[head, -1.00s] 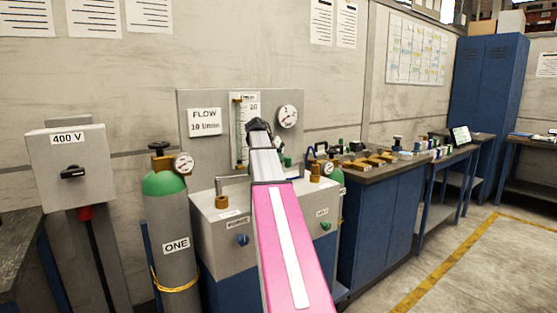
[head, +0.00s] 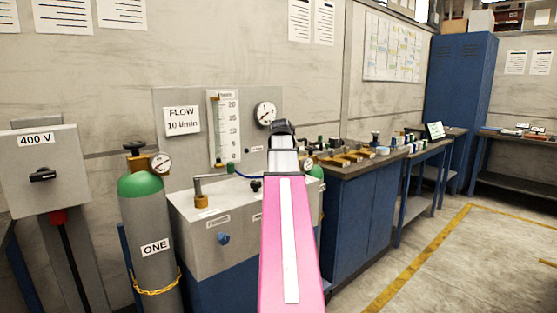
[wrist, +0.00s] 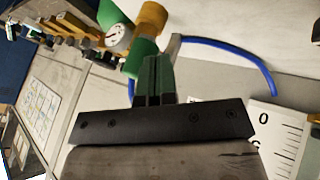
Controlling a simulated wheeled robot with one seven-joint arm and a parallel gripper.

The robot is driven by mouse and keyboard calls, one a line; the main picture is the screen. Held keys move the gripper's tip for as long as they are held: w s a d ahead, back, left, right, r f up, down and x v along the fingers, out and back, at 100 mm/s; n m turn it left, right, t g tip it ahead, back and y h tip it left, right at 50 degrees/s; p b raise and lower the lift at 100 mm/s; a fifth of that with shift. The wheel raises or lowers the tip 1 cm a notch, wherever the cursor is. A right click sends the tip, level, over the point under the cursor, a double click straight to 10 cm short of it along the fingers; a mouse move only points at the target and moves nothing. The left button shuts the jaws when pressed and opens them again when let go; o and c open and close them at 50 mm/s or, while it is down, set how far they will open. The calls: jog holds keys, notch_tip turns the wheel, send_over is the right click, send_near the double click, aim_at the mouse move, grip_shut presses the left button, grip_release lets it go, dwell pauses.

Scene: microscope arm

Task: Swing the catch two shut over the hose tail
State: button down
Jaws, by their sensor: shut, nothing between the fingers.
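My gripper (wrist: 155,78) is shut and empty; its dark fingers show in the wrist view against a green part. In the head view my pink arm reaches forward, its end (head: 283,130) in front of the bench's right part. A blue hose (wrist: 255,62) curves beside the fingers; its end near them is partly hidden. It also shows in the head view (head: 245,175) below the flow tube. A grey piece (wrist: 174,48) stands by the hose end, close to the fingertips in the picture. I cannot tell whether it is catch two, or whether the fingers touch it.
A gauge (wrist: 119,37) and brass fitting (wrist: 152,18) are close to the fingers. The flow tube (head: 222,130) stands behind the grey box (head: 240,225). Cylinder ONE (head: 155,240) stands left. The floor (head: 440,255) at right is clear.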

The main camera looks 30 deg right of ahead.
jog(key=shift+n, duration=0.3)
jog(key=shift+s+d, duration=0.2)
jog(key=shift+d, duration=0.55)
jog(key=shift+s+d, duration=0.15)
jog(key=shift+d, duration=0.65)
jog(key=shift+s+d, duration=0.2)
jog(key=shift+d, duration=0.7)
jog(key=shift+r, duration=0.15)
